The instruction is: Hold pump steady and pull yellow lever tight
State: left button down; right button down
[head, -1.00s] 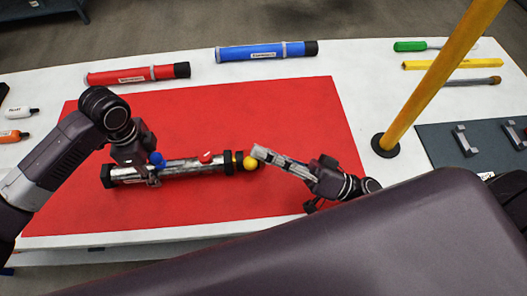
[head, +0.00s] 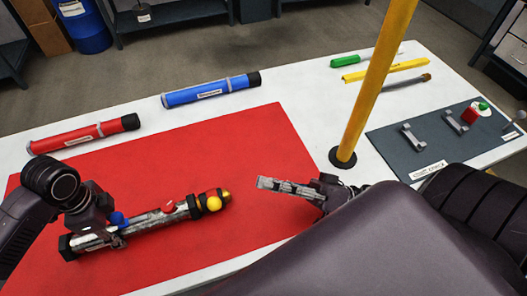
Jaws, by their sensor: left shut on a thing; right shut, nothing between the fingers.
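The pump (head: 150,222) is a grey metal tube with a black cap at its left end, lying on the red mat (head: 255,150). It has a blue knob (head: 117,218), a red knob (head: 169,206) and black-and-yellow bands at its right end. The yellow lever (head: 214,203) shows as a yellow ball beside those bands. My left gripper (head: 112,238) is shut on the pump's left part, near the blue knob; its fingers are partly hidden. My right gripper (head: 262,183) is shut and empty, pointing left, to the right of the yellow ball and apart from it.
A red tube (head: 85,136) and a blue tube (head: 210,91) lie along the table's far side. A yellow pole (head: 370,90) stands right of the mat. A dark board with handles (head: 385,140) and tools lie further right. The mat behind the pump is clear.

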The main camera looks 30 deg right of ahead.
pick_arm(q)
jog(key=c, duration=1.3)
grip_release()
jog(key=shift+o, duration=0.2)
jog(key=shift+r, duration=0.1)
notch_tip(320, 180, up, 12)
jog(key=shift+f, duration=0.1)
